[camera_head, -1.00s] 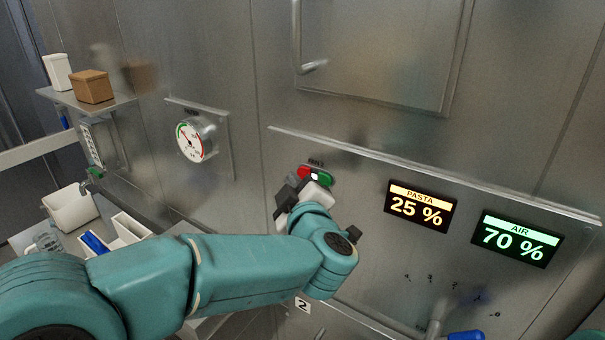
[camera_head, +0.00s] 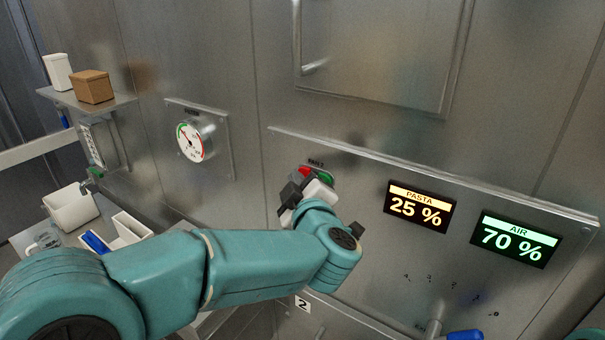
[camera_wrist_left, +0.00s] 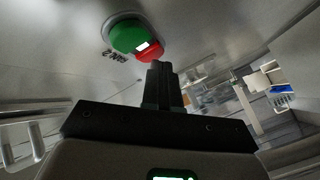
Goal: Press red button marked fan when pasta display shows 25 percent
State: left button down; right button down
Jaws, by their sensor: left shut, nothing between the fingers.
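The pasta display (camera_head: 419,206) reads 25 % in yellow. The red button (camera_head: 304,171) sits beside a green button (camera_head: 325,178) in one oval unit on the metal panel, under a small label. In the left wrist view the red button (camera_wrist_left: 150,55) lies just beyond the fingertips, with the green button (camera_wrist_left: 128,36) to its left and a lit white patch between them. My left gripper (camera_head: 300,182) is shut and empty, its tips right at the red button and partly hiding the unit. I cannot tell whether they touch. My right gripper is not in view.
A green air display (camera_head: 515,239) reads 70 %. A round gauge (camera_head: 190,142) is left of the buttons. A blue-handled lever (camera_head: 464,336) is at the lower right. A shelf with a brown box (camera_head: 93,87) and bins (camera_head: 71,209) stand at the left.

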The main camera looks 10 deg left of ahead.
pick_arm(q)
jog(key=shift+w, duration=0.15)
dwell(0.5)
jog(key=shift+s+a+b, duration=0.2)
jog(key=shift+s+b, duration=0.15)
jog(key=shift+s, duration=0.45)
jog(key=shift+s+a+b, duration=0.25)
jog(key=shift+s+a, duration=0.05)
jog(key=shift+s, duration=0.5)
jog(key=shift+s+a+b, duration=0.25)
jog(key=shift+s, duration=0.5)
jog(key=shift+s+a+b, duration=0.25)
jog(key=shift+s+a, duration=0.05)
jog(key=shift+s, duration=0.5)
